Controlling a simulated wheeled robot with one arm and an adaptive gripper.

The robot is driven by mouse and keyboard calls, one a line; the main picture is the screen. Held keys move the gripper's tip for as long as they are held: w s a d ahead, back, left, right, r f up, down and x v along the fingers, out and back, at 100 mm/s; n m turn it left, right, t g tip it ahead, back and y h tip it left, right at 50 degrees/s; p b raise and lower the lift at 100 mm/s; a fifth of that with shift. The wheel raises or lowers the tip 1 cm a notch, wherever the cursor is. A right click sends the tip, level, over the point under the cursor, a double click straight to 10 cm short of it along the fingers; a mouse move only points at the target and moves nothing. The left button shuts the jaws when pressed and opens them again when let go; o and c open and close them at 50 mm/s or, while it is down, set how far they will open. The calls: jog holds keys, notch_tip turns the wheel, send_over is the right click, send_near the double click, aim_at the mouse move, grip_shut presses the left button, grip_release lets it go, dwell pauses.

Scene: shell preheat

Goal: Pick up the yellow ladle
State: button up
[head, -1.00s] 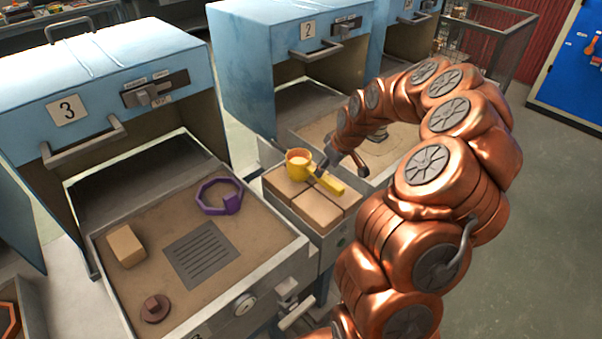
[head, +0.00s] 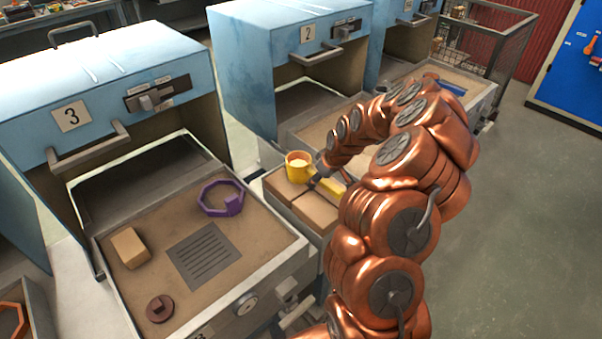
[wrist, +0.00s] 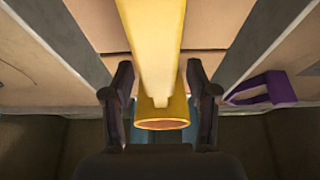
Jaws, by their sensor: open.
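The yellow ladle (head: 298,164) lies on the tan blocks between the number 3 and number 2 units. Its cup is at the far left end and its handle runs toward the lower right, partly hidden by my arm. My gripper (head: 319,176) is low over the ladle in the head view, its fingers hard to make out there. In the wrist view the fingers of my gripper (wrist: 160,95) are open, one on each side of the yellow ladle (wrist: 152,35). I cannot tell whether they touch it.
The tan blocks (head: 315,208) fill a narrow box. To the left, the number 3 tray holds a purple octagonal ring (head: 219,198), a tan block (head: 130,248) and a brown round piece (head: 159,309). The blue number 2 housing (head: 290,80) stands behind.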

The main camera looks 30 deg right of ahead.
jog(key=shift+w+f, duration=0.1)
jog(key=shift+f, duration=0.15)
jog(key=shift+c, duration=0.3)
grip_shut()
